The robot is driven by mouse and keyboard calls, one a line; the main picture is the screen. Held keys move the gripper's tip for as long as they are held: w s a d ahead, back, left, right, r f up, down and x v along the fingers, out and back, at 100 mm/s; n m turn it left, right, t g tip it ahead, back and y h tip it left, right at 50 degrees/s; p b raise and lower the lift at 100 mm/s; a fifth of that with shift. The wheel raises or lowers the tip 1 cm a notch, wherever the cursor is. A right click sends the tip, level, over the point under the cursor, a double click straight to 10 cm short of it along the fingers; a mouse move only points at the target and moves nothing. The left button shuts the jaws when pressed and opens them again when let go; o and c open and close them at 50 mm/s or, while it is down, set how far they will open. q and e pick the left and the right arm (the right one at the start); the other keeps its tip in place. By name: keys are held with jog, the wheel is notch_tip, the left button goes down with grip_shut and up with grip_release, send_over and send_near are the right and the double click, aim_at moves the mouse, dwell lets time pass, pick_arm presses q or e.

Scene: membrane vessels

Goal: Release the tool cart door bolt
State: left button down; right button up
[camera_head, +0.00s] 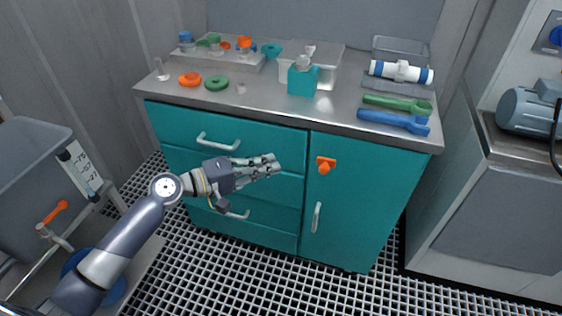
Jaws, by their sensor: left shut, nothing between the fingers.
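The tool cart (283,208) is a teal cabinet with drawers at left and a door (369,205) at right. The orange door bolt (325,165) sits near the door's upper left corner, by the seam with the drawers. A white vertical door handle (316,217) is below it. The door looks closed. My left gripper (276,164) is shut and empty in front of the drawers, a little left of the bolt and apart from it, pointing right. My right gripper is not in view.
The cart's grey top (345,115) holds a green wrench (398,103), a blue wrench (393,120), a white membrane vessel (401,71), a teal block (302,81) and rings. A grey tank (32,168) stands left, a pump motor (530,112) right. Grated floor lies in front.

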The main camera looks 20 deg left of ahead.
pick_arm(q)
jog(key=v, duration=0.3)
jog(key=shift+s+a, duration=0.15)
jog(key=shift+a, duration=0.05)
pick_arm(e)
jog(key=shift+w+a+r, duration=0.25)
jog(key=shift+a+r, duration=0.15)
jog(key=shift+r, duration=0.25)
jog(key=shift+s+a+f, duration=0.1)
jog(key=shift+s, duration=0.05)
